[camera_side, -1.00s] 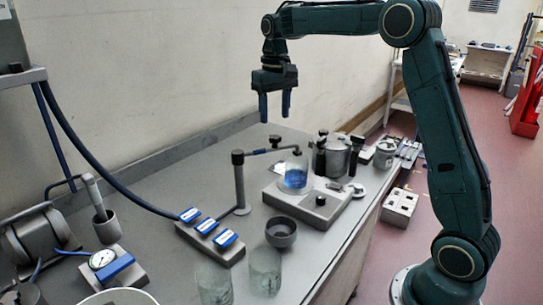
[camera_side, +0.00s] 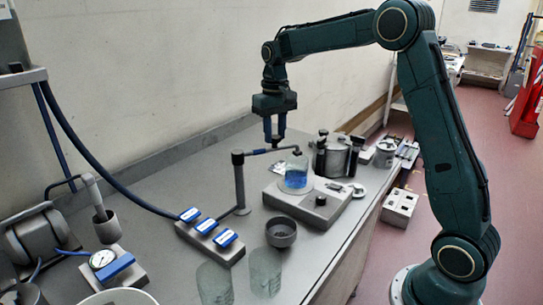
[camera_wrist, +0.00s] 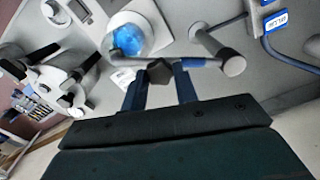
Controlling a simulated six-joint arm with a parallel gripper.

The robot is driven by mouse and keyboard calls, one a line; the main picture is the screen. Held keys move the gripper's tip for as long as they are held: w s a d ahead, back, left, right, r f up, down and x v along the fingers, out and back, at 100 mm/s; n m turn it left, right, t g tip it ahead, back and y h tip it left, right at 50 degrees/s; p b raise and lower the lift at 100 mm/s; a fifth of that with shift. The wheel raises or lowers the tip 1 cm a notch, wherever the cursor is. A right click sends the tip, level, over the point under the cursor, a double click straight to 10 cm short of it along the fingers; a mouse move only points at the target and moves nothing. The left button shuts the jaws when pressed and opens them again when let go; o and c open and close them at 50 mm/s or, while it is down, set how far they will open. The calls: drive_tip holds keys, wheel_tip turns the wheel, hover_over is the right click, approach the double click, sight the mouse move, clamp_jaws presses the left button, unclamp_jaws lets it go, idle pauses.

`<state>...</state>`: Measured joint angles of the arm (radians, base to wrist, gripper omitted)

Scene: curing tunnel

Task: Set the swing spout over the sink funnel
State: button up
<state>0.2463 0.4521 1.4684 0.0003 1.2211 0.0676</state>
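The swing spout (camera_side: 239,182) is a grey upright post with a thin side arm, blue-sleeved near the post. The arm's outlet end is above the flask of blue liquid (camera_side: 296,178). A dark knob (camera_wrist: 160,72) stands on the side arm. My gripper (camera_side: 275,139) points down over the arm, its blue fingers on either side of the knob with little or no gap. It looks shut on the knob, also in the wrist view (camera_wrist: 160,82). A dark grey round cup (camera_side: 281,233), apparently the sink funnel, sits nearer the camera, clear of the spout.
The flask stands on a grey plate unit (camera_side: 318,205). A metal pot (camera_side: 333,158) with dark handles is behind it. A block with blue-topped switches (camera_side: 208,232) is beside the post. Two clear glasses (camera_side: 265,270) stand in front of the cup.

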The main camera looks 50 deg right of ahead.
clamp_jaws()
drive_tip(key=shift+s+a, duration=0.1)
drive_tip(key=shift+s, duration=0.05)
drive_tip(key=s+a+m, duration=0.1)
drive_tip(key=m, duration=0.1)
drive_tip(key=s+a+m, duration=0.1)
drive_tip(key=a+m, duration=0.1)
drive_tip(key=s+a+m, duration=0.1)
drive_tip(key=s+m, duration=0.1)
drive_tip(key=m, duration=0.1)
drive_tip(key=shift+a, duration=0.4)
drive_tip(key=a+m, duration=0.6)
drive_tip(key=m, duration=0.1)
drive_tip(key=shift+s+a+m, duration=0.25)
drive_tip(key=shift+m, duration=0.05)
